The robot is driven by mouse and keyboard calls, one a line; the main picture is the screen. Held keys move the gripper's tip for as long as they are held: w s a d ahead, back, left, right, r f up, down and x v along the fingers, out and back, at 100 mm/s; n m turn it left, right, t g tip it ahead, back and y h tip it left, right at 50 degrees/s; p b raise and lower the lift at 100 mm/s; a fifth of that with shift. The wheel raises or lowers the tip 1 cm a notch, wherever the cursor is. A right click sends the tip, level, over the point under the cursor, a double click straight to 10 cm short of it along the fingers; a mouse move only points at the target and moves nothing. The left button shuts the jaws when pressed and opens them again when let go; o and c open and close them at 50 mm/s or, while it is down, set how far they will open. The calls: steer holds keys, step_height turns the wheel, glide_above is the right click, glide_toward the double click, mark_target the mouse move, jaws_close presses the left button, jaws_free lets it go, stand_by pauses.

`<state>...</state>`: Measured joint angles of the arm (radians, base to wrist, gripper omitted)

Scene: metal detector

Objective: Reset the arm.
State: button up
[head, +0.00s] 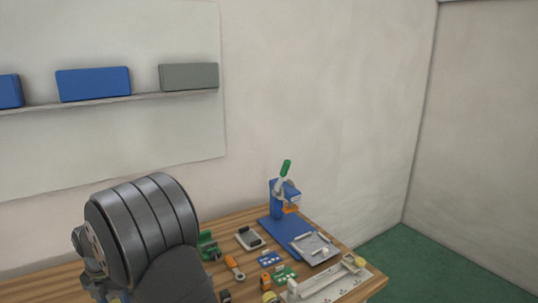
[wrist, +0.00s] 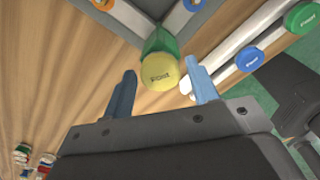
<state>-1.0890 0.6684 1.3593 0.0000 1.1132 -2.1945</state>
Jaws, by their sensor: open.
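My gripper (wrist: 161,78) shows in the wrist view with its two blue fingers spread apart and nothing held between them. A round yellow cap (wrist: 158,71) with dark lettering shows in the gap between the fingers, seemingly beyond the tips. A green part (wrist: 160,42) adjoins the cap. In the head view my dark arm fills the lower left, and I cannot make out my fingers there.
A shelf with boxes (head: 94,84) hangs on the wall.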

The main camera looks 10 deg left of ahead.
stand_by(0.4)
step_height(320, 180, up, 7)
steer(key=shift+r, duration=0.2)
step_height(320, 180, down, 8)
steer(key=shift+r, duration=0.2)
steer(key=m, duration=0.2)
steer(key=shift+m, duration=0.4)
steer(key=m, duration=0.7)
steer(key=shift+m, duration=2.2)
